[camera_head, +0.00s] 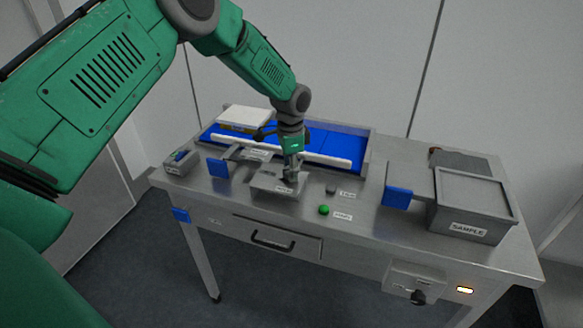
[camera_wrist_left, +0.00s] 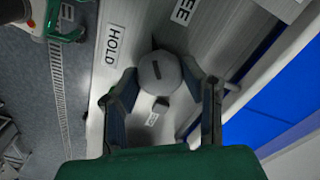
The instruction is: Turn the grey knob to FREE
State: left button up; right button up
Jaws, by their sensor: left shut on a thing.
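The grey knob (camera_wrist_left: 160,75) is round with a short dark mark on its face. It sits between the two fingers of my left gripper (camera_wrist_left: 163,88) in the wrist view, and the gripper is shut on it. A HOLD label (camera_wrist_left: 114,45) lies on one side of the knob. Another label (camera_wrist_left: 184,10) is cut off at the top, with only "EE" readable. In the head view my left gripper (camera_head: 291,176) points down onto a low metal box (camera_head: 266,184) on the table and hides most of the knob. My right gripper is not in view.
A blue conveyor (camera_head: 345,148) with a white rail runs behind the box. A green button (camera_head: 323,210) and a grey button (camera_head: 331,188) are to its right. A SAMPLE bin (camera_head: 466,229) stands at the right. A dark knob (camera_head: 418,297) is on the table's front.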

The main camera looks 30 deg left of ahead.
pick_arm(q)
jog(key=m, duration=0.3)
jog(key=shift+a+m, duration=0.1)
jog(key=shift+m, duration=1.8)
jog(key=shift+w, duration=0.1)
jog(key=o, duration=1.1)
jog(key=shift+o, duration=0.2)
jog(key=shift+a, duration=0.1)
jog(key=shift+r, duration=0.4)
notch_tip(320, 180, up, 11)
